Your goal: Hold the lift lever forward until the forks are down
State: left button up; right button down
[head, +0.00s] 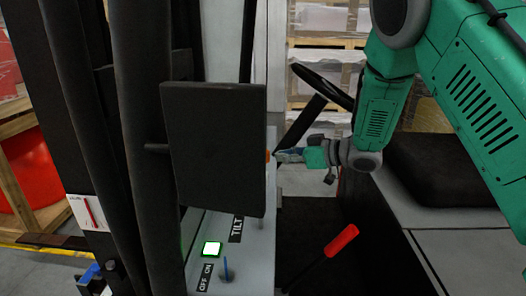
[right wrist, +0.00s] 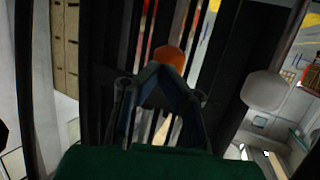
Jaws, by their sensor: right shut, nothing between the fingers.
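My right gripper (head: 290,155) reaches in from the right in the head view, its fingers pointing left towards the edge of a black panel. An orange knob (head: 268,155) barely shows at that edge; the panel hides most of it and its lever. In the right wrist view my right gripper (right wrist: 158,70) has its fingertips together, with nothing between them. The orange knob (right wrist: 170,57) is just beyond the tips; I cannot tell whether they touch. Whether this is the lift lever is not readable. The forks are not identifiable. My left gripper is not in view.
A steering wheel (head: 322,85) is behind the gripper; a red-handled lever (head: 341,240) is below. A pale knob (right wrist: 264,90) is nearby.

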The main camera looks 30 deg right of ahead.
jog(key=shift+x, duration=0.95)
jog(key=shift+w+a, duration=0.1)
jog(key=shift+a, duration=0.2)
jog(key=shift+w+a, duration=0.35)
jog(key=shift+a, duration=0.25)
jog(key=shift+w+a, duration=0.35)
jog(key=shift+a, duration=0.25)
dwell(4.1)
jog(key=w+d+f+p+v, duration=0.1)
jog(key=p+v, duration=0.5)
jog(key=v, duration=0.7)
jog(key=shift+d+f+p, duration=0.25)
jog(key=shift+d+p, duration=0.15)
jog(key=shift+d, duration=0.4)
